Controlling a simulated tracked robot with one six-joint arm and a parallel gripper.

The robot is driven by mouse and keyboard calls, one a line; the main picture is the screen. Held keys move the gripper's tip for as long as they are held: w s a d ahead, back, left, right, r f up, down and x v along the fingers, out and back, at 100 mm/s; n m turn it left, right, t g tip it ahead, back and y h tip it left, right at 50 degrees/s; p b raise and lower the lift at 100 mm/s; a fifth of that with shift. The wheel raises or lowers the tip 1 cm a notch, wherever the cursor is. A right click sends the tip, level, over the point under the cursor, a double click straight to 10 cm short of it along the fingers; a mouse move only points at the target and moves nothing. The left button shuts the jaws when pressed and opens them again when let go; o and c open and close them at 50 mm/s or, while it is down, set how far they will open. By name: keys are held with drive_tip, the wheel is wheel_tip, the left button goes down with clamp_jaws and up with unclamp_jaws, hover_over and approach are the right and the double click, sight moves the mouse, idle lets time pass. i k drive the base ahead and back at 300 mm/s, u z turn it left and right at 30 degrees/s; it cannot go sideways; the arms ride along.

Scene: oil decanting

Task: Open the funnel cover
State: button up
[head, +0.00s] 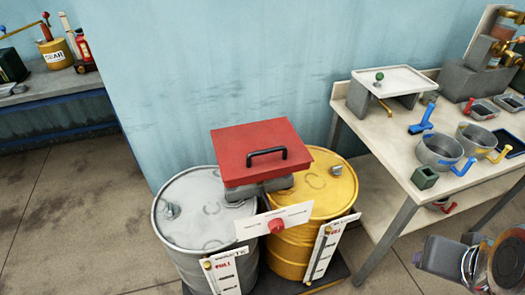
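The funnel cover is a red square lid (235,150) with a black bar handle (267,155) on its top. It lies shut over a grey block-like base (246,190), which shows only along the front edge. The funnel under the cover is hidden. The cover sits above and between a grey drum (195,215) on the left and a yellow drum (333,190) on the right. Part of what looks like my arm shows at the lower right edge, well apart from the cover. My gripper's fingers are not seen, and nothing touches the handle.
A white sign with a red knob (276,226) stands in front of the drums, with two gauge plates beside it. A workbench (395,150) at right holds pots (438,150), trays and a small raised stand (395,78). Another bench (60,92) is at left. Floor at left is clear.

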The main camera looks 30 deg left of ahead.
sight(243, 151)
drive_tip(key=k, duration=0.85)
drive_tip(key=u, duration=0.95)
drive_tip(key=i, duration=1)
drive_tip(key=u, duration=0.75)
